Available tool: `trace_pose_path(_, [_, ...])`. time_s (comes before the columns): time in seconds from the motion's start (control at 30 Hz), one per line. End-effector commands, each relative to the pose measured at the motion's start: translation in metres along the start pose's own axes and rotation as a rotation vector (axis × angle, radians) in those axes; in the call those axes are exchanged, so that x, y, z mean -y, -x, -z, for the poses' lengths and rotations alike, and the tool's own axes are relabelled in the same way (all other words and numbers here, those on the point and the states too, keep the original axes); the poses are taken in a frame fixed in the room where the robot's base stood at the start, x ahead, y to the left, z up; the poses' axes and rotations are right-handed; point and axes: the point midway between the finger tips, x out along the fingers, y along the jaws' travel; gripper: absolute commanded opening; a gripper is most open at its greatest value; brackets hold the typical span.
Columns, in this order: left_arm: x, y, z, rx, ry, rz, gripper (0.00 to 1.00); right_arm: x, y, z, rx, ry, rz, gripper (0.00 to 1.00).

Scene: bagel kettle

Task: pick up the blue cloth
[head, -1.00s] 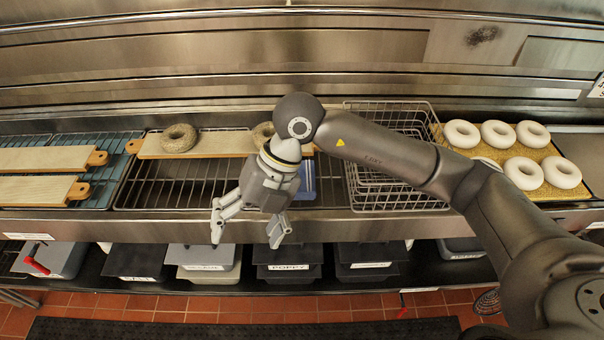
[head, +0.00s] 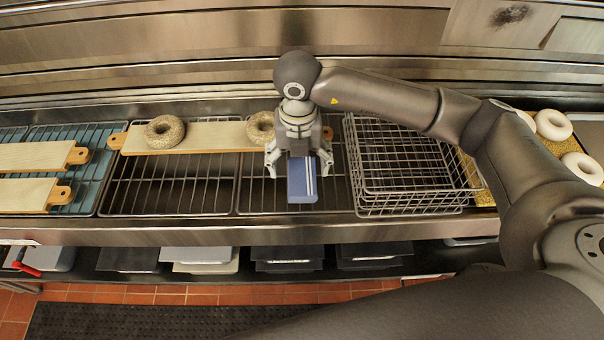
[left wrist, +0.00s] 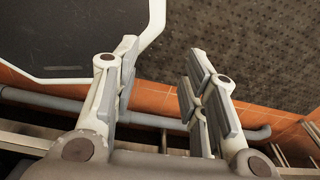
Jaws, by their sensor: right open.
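The blue cloth (head: 302,181) is a folded blue block with pale stripes, lying on the wire rack in the head view. My right gripper (head: 298,170) is open above the cloth's far end, with one finger on either side of it. The gripper's palm hides the cloth's far part, and I cannot tell whether the fingers touch it. My left gripper (left wrist: 160,75) shows in the left wrist view, open and empty, with floor and a dark mat beyond it.
Nested wire baskets (head: 408,165) stand right of the cloth. White bagels (head: 553,125) sit at the far right. Two boards (head: 30,157) lie at the left. Lidded bins (head: 287,258) stand below. The rack (head: 180,185) is bare left of the cloth.

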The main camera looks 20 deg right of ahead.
Motion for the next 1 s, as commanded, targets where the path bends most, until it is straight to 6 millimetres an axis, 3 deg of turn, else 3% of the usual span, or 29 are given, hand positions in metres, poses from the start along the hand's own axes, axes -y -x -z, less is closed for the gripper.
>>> trace_pose_path(0.17, [-0.001,0.008,-0.012,0.018,-0.001,-0.001,0.4,0.002,-0.011,-0.001,-0.002,-0.002,0.002,0.83])
trace_pose_path(0.33, [0.002,0.024,0.005,-0.004,-0.001,0.002,0.4,0.008,-0.035,-0.002,-0.004,-0.001,0.002,0.83])
trace_pose_path(0.5, [0.005,0.026,0.025,-0.036,-0.002,0.005,0.4,0.007,-0.055,-0.003,-0.001,0.001,0.0,0.83])
trace_pose_path(0.73, [0.004,0.025,0.019,-0.026,-0.002,0.004,0.4,0.007,-0.059,-0.003,0.001,0.001,-0.001,0.83])
trace_pose_path(1.0, [0.002,0.025,0.008,-0.01,-0.003,0.002,0.4,0.007,-0.058,-0.003,0.001,0.001,-0.002,0.51])
